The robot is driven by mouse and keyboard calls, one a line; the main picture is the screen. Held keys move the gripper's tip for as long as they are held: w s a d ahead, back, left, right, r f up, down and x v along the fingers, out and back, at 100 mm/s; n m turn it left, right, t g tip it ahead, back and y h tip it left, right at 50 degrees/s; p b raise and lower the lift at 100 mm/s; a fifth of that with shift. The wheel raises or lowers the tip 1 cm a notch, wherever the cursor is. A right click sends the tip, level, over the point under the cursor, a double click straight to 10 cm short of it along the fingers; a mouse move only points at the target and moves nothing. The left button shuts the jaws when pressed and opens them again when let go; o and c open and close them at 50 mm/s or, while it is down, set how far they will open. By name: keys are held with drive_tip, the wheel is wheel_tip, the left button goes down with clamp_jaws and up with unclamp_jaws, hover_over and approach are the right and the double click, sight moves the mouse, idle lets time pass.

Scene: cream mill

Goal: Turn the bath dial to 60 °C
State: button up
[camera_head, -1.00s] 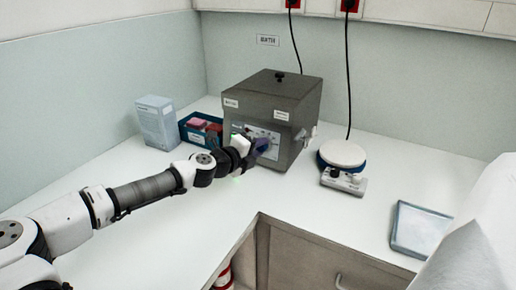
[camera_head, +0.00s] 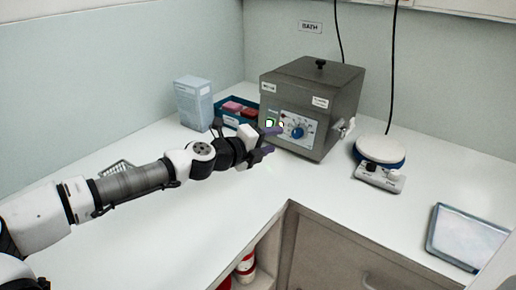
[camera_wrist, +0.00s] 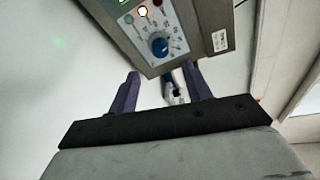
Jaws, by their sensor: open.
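The bath (camera_head: 312,100) is a grey box with a lid and a black knob on top, standing on the white counter in the corner. Its front panel carries a blue dial (camera_head: 297,131) with a printed scale around it. The dial also shows in the wrist view (camera_wrist: 159,46), but the scale numbers are too small to read surely. My gripper (camera_head: 268,140) is open and empty, just in front of the panel and left of the dial. In the wrist view its two purple fingers (camera_wrist: 163,88) are apart, with the dial beyond their tips, not touched.
A white box (camera_head: 193,102) and a blue tray (camera_head: 229,119) with red and pink items stand left of the bath. A round white-topped hotplate (camera_head: 381,149) is at the right, and a shallow tray (camera_head: 468,238) lies further right.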

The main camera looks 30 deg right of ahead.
drive_tip(key=shift+b+v, duration=0.35)
drive_tip(key=shift+v, duration=1.95)
